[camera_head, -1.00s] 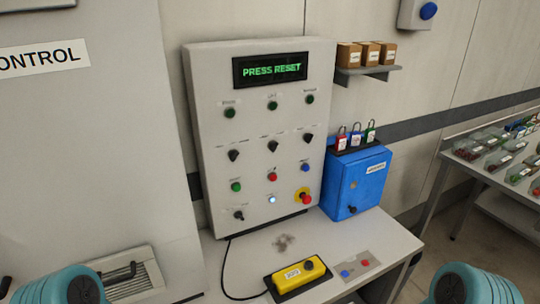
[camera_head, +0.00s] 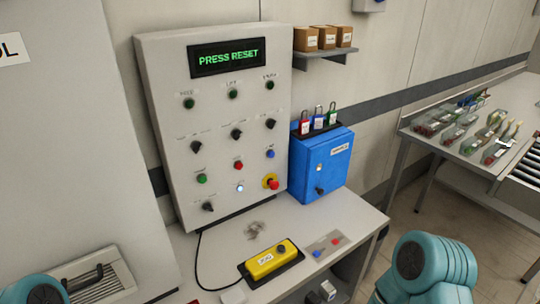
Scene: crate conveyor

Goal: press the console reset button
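The grey console (camera_head: 215,120) stands upright on the bench, its display (camera_head: 226,57) reading "PRESS RESET" in green. Its face carries several buttons and knobs. In the bottom area a small lit white-blue button (camera_head: 240,187) sits between a black knob (camera_head: 208,207) and a red mushroom button on a yellow ring (camera_head: 271,182). The label above the lit button is too small to read. Teal parts of my arms show at the bottom left and bottom right, well apart from the console. Neither gripper's fingers are in view.
A yellow pendant box (camera_head: 270,261) with a black cable lies on the bench (camera_head: 340,212), beside a small plate with red and blue buttons (camera_head: 327,246). A blue cabinet (camera_head: 322,165) with padlocks on top adjoins the console. A shelf (camera_head: 325,55) holds small boxes. Right, a table (camera_head: 405,130) holds trays.

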